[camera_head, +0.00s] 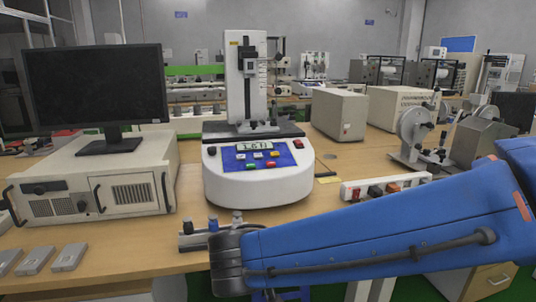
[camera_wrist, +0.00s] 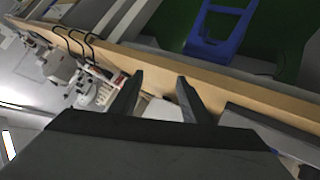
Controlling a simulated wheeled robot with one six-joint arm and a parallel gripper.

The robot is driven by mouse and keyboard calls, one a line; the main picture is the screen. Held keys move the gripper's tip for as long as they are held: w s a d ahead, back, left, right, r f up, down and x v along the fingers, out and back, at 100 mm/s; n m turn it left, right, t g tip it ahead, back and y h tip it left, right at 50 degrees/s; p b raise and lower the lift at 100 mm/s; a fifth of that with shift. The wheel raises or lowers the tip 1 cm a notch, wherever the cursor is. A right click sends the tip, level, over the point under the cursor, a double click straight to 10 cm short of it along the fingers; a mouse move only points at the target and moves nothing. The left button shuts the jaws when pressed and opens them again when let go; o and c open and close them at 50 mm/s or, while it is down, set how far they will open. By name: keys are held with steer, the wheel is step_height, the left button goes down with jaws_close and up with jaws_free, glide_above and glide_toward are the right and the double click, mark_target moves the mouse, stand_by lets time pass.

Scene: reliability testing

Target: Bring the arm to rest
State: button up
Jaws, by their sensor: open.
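My blue arm (camera_head: 390,232) reaches across the front right of the head view, in front of the table edge. Its dark wrist end is at the lower middle. In the wrist view my gripper (camera_wrist: 158,90) shows two dark fingers held apart with nothing between them. The wrist view is strongly tilted, with the table edge running diagonally past the fingers. The fingers themselves cannot be made out clearly in the head view.
The wooden table (camera_head: 352,166) carries a white tester (camera_head: 257,180) with a display, a monitor (camera_head: 95,88) on a beige computer case (camera_head: 95,190), a power strip (camera_head: 385,186) and several small grey blocks (camera_head: 68,257). A blue frame (camera_wrist: 215,35) stands on green floor.

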steer(key=s+d+f+g, duration=0.1)
steer(key=s+d+g, duration=0.1)
steer(key=d, duration=0.5)
steer(key=s+d+f+g, duration=0.2)
steer(key=d+g, duration=0.1)
steer(key=d, duration=0.5)
steer(key=s+d+f+y, duration=0.1)
steer(key=s+d+y, duration=0.4)
steer(key=s, duration=0.5)
steer(key=shift+d+f+n+y, duration=0.15)
steer(key=shift+d+n+y, duration=0.2)
steer(key=shift+d, duration=1.05)
